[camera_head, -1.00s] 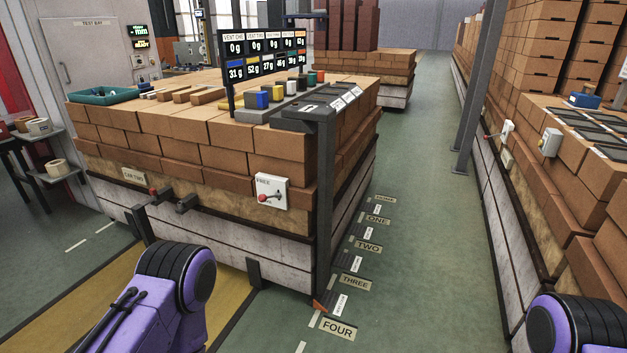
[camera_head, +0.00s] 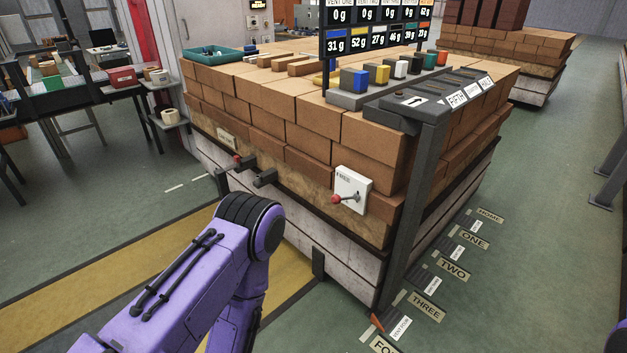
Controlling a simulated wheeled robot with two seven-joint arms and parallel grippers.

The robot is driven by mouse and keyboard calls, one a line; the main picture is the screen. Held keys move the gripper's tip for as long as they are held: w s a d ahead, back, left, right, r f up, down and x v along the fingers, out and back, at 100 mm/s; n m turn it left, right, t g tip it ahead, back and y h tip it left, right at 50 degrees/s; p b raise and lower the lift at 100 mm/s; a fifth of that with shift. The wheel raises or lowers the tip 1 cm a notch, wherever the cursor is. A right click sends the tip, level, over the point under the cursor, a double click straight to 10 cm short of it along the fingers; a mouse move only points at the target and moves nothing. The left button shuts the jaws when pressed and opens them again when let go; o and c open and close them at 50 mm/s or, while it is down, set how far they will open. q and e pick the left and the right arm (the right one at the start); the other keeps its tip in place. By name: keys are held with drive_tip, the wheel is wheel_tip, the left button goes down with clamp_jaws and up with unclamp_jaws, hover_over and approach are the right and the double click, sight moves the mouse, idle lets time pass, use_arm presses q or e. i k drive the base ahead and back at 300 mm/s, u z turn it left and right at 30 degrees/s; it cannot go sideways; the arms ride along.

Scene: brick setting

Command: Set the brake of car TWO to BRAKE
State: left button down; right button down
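Car TWO is the large brick-stacked car (camera_head: 290,215) with a pale lower side, in the middle of the view. Its name plate (camera_head: 226,139) is on the near side, too small to read now. A white brake box (camera_head: 360,188) is fixed near the car's front right corner, with small lettering at its top. Its lever ends in a red knob (camera_head: 337,199) that sticks out at the box's left edge. My purple left arm reaches in from the lower left, its rounded joint below and left of the box.
A second red knob (camera_head: 237,159) and dark fittings (camera_head: 264,178) stick out of the car's near side. A dark post (camera_head: 415,210) stands at its corner. Weight displays (camera_head: 375,40) and coloured blocks (camera_head: 361,80) are on top.

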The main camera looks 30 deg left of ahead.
sight(336, 199)
drive_tip(key=u, duration=0.55)
drive_tip(key=i, duration=0.45)
drive_tip(key=u, duration=0.5)
